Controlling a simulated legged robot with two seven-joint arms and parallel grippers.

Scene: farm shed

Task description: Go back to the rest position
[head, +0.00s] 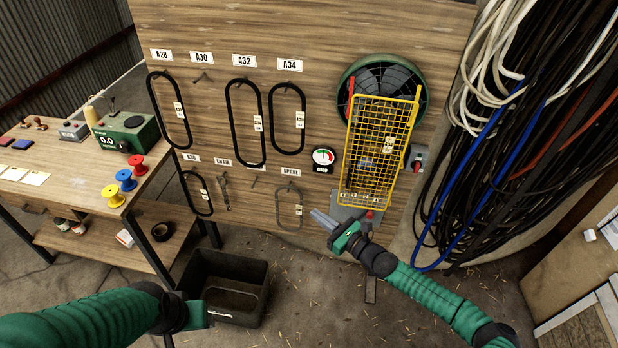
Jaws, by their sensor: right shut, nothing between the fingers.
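My right gripper (322,219) is shut and empty. It is in front of the lower part of the wooden board, just below and left of the yellow mesh guard (378,150). My left arm comes in at the lower left, over the floor and beside the black bin. Its end (195,313) shows near the bin's left side, but the finger opening cannot be made out.
The wooden board (220,110) carries black belts (244,122), a gauge (323,158) and a green-rimmed fan (345,85). A workbench (75,195) stands left. A black bin (262,290) is on the floor. Cables (520,130) hang at right.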

